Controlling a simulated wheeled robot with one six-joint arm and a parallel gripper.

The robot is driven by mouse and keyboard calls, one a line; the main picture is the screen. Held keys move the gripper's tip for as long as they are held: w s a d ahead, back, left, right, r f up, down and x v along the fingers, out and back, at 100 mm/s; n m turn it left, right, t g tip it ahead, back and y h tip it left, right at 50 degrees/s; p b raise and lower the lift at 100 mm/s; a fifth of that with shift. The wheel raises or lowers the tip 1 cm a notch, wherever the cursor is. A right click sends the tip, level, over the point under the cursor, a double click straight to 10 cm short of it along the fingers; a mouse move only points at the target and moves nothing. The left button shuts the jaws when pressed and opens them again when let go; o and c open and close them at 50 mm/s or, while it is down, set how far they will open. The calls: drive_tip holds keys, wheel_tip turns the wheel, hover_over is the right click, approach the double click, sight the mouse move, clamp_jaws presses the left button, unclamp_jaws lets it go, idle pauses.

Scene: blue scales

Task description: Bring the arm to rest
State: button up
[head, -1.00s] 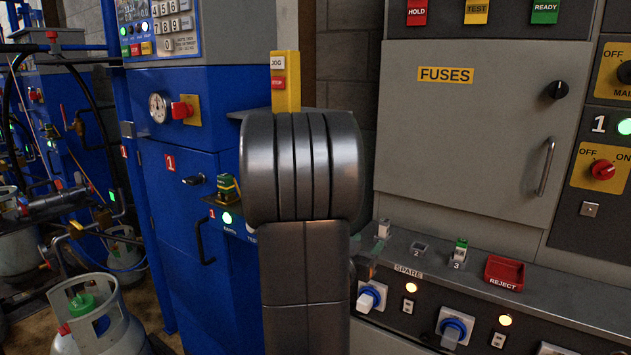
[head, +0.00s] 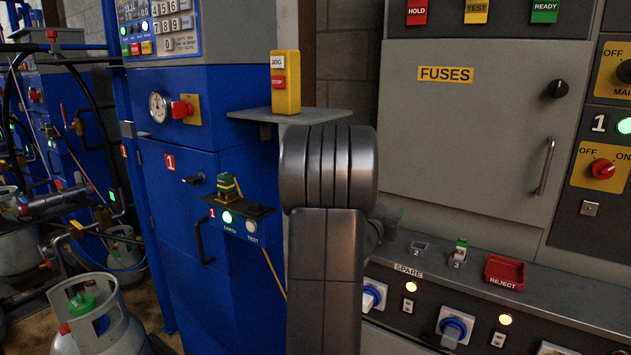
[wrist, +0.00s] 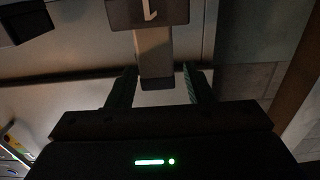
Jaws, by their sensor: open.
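My arm (head: 325,260) stands upright in the middle of the head view. My gripper (wrist: 158,78) shows in the wrist view with its two green fingers apart. A pale block (wrist: 154,58) appears in the gap between them, joined to a dark plate with a white mark (wrist: 148,13). I cannot tell whether the block is between the fingers or just beyond them. It touches neither finger in the picture. In the head view my arm hides most of the gripper.
The grey bench holds slot 2 (head: 419,248), a green-topped piece at slot 3 (head: 460,250) and a red reject tray (head: 504,271). The fuses cabinet (head: 463,130) is shut behind. A yellow jog/stop box (head: 285,85) sits on a shelf (head: 330,115) by the blue cabinet (head: 180,240).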

drive_tip(key=shift+r+p, duration=2.35)
drive_tip(key=shift+r, duration=1.15)
